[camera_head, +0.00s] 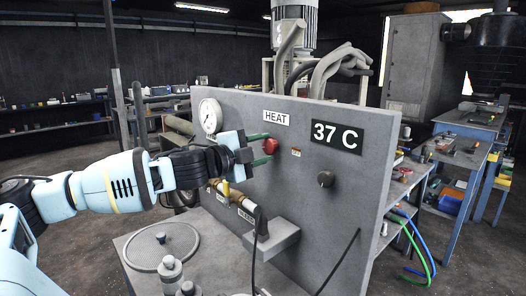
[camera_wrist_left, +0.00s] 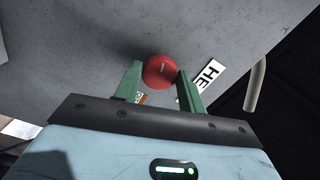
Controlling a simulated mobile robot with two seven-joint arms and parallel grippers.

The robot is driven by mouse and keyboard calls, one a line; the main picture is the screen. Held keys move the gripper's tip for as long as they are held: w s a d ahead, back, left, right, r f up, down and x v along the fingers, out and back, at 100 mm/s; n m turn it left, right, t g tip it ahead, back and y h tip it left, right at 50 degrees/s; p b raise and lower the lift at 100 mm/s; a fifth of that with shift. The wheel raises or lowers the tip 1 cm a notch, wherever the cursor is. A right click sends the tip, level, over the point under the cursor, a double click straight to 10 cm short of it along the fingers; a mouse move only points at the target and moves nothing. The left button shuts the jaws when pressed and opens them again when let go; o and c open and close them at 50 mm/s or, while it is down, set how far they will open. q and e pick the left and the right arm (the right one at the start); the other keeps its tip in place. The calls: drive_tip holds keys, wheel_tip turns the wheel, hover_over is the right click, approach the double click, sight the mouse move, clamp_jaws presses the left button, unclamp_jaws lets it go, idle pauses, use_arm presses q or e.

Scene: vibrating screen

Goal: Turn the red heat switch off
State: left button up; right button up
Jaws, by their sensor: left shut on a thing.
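The red heat switch (camera_head: 270,146) is a round red knob on the upright grey panel (camera_head: 318,197), below the white HEAT label (camera_head: 275,117). My left gripper (camera_head: 264,150) reaches in from the left and has its green fingers on either side of the knob. In the left wrist view the knob (camera_wrist_left: 160,72) sits between the two green fingertips, which are closed on it. A small mark shows on the knob's face. My right gripper is not in view.
A pressure gauge (camera_head: 210,116) is at upper left. Valves and a pipe (camera_head: 240,203) stick out below the gripper. A round sieve (camera_head: 161,247) lies on the bench in front.

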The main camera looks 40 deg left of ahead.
use_arm(q)
drive_tip(key=shift+m, duration=1.5)
drive_tip(key=shift+r+b, duration=0.1)
drive_tip(key=shift+b, duration=0.2)
drive_tip(key=shift+a, duration=0.1)
drive_tip(key=o, duration=1)
